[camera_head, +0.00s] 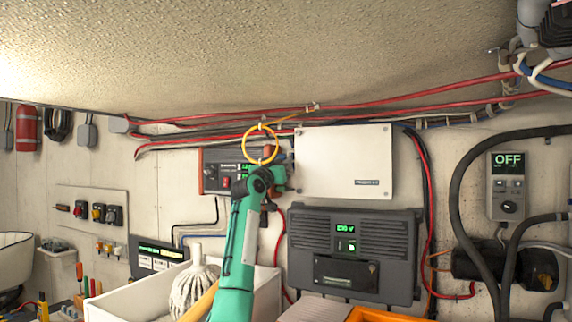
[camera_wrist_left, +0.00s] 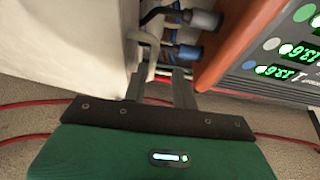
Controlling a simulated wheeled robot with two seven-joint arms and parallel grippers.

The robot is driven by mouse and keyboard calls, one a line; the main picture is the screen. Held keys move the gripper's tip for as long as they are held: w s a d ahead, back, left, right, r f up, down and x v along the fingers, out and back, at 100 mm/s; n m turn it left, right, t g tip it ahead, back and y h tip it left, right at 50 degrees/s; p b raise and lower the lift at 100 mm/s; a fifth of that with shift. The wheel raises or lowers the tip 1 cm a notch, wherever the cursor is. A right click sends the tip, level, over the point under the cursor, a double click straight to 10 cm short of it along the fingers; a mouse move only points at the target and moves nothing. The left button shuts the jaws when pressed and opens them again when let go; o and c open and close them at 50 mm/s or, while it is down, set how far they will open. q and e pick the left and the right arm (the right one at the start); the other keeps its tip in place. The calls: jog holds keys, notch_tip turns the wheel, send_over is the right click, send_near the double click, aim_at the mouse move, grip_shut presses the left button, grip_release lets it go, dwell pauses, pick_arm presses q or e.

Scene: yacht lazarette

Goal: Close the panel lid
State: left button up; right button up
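The panel lid (camera_head: 343,165) is a flat white plate with a small dark label, to the right of the panel box (camera_head: 212,170). The box has a red-brown rim and a grey face with small displays and a red switch. My left gripper (camera_head: 283,178) is between the box and the lid's left edge. In the left wrist view its two fingers (camera_wrist_left: 162,90) stand apart with nothing between them. There a white surface, likely the lid (camera_wrist_left: 60,45), is on the left, and the box's red-brown side (camera_wrist_left: 232,40) is on the right. My right gripper is out of view.
Cable plugs (camera_wrist_left: 190,18) stick out near the fingers. Red cables (camera_head: 400,103) run along the wall above. A dark inverter unit (camera_head: 355,250) is below the lid. A white bin (camera_head: 130,298) with a mop head (camera_head: 195,285) stands below, beside my left arm.

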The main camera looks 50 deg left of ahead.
pick_arm(q)
jog(key=shift+o, duration=0.3)
jog(key=shift+s+a, duration=0.3)
jog(key=shift+a, duration=0.05)
jog(key=shift+w+d, duration=0.1)
jog(key=shift+d, duration=0.05)
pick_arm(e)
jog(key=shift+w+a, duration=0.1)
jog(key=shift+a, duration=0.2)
pick_arm(q)
jog(key=shift+d, duration=0.1)
